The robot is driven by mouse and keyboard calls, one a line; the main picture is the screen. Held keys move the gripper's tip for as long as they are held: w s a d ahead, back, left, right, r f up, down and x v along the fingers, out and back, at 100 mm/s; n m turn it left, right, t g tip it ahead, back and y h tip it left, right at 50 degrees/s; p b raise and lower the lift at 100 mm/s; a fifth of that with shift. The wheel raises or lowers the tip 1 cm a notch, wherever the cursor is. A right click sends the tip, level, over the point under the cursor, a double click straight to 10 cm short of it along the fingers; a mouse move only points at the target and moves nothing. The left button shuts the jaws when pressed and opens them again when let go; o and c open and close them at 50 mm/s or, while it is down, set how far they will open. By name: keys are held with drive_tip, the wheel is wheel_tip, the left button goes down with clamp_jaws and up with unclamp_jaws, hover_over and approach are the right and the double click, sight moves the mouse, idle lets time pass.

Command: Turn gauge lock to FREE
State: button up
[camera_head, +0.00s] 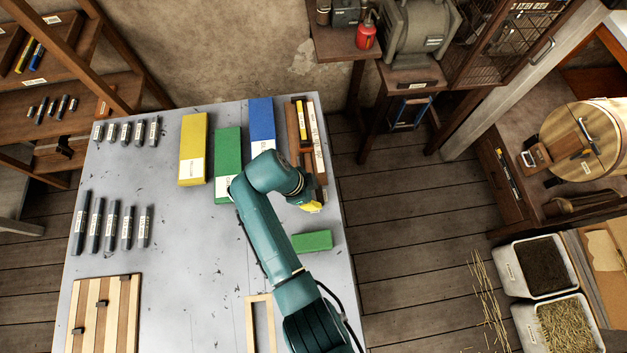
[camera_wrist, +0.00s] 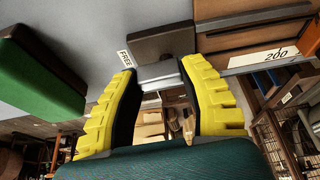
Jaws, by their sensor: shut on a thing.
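My gripper (camera_head: 312,207) is at the near end of a brown wooden gauge (camera_head: 319,150), at the right of the grey table. In the wrist view, its two yellow fingers (camera_wrist: 160,70) stand on either side of a pale grey piece, which I take as the gauge lock (camera_wrist: 158,80). They are shut on it, though the contact is partly hidden. A dark brown block (camera_wrist: 163,42) lies just beyond the fingertips. A white FREE label (camera_wrist: 125,58) is by the left fingertip. A 200 label (camera_wrist: 275,56) is on the wood at right. My arm hides part of this area in the head view.
Yellow (camera_head: 193,148), green (camera_head: 228,165) and blue (camera_head: 261,125) blocks lie left of the gauge. A short green block (camera_head: 311,241) lies close below my gripper. The table's right edge is near. Several dark bars (camera_head: 96,225) lie at left; the table's middle is clear.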

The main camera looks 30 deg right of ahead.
drive_tip(key=shift+s+f+m, duration=0.1)
drive_tip(key=shift+f+m, duration=0.05)
drive_tip(key=shift+m, duration=0.15)
drive_tip(key=o, duration=1.2)
drive_tip(key=v, duration=1.2)
drive_tip(key=shift+d, duration=0.15)
